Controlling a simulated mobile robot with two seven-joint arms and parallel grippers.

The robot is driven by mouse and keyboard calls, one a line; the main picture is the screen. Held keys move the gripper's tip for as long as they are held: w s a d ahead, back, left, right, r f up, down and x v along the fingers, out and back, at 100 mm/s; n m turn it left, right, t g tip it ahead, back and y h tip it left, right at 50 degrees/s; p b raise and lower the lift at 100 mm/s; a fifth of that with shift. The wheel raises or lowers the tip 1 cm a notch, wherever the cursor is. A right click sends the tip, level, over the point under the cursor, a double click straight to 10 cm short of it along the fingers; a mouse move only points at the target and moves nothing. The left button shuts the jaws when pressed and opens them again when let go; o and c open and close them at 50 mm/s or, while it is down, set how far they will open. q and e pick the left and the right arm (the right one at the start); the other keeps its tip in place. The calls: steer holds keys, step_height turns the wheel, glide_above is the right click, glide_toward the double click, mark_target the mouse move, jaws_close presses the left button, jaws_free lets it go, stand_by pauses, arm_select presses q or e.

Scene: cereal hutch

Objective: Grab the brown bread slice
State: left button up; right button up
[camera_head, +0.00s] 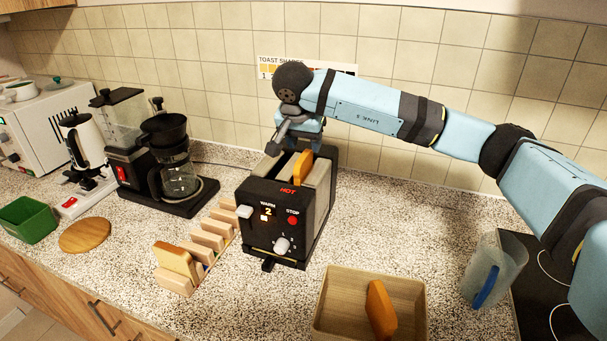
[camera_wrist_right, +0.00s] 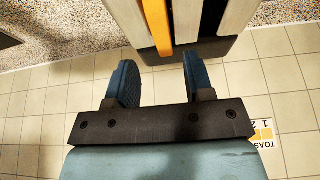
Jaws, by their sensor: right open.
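An orange-brown bread slice (camera_head: 302,166) stands upright in a slot of the black toaster (camera_head: 268,218), its top sticking out. It also shows in the right wrist view (camera_wrist_right: 157,24), in one slot; the other slot looks dark. My right gripper (camera_head: 298,138) is above the toaster's rear end. In the right wrist view its two fingers (camera_wrist_right: 162,80) are apart with nothing between them, short of the slice. A second orange-brown slice (camera_head: 380,311) leans in a tan basket (camera_head: 340,291). A paler slice (camera_head: 177,261) stands in the wooden rack (camera_head: 212,238). My left gripper is out of view.
A clear jug (camera_head: 492,268) stands at right by the dark hob (camera_head: 535,270). The tiled wall is close behind the toaster.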

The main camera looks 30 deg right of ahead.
mark_target(305, 153)
steer(key=p+x, duration=0.1)
steer(key=x, duration=0.4)
steer(key=shift+w+a, duration=0.1)
steer(key=shift+a, duration=0.05)
jaws_close()
steer(key=shift+r, duration=0.1)
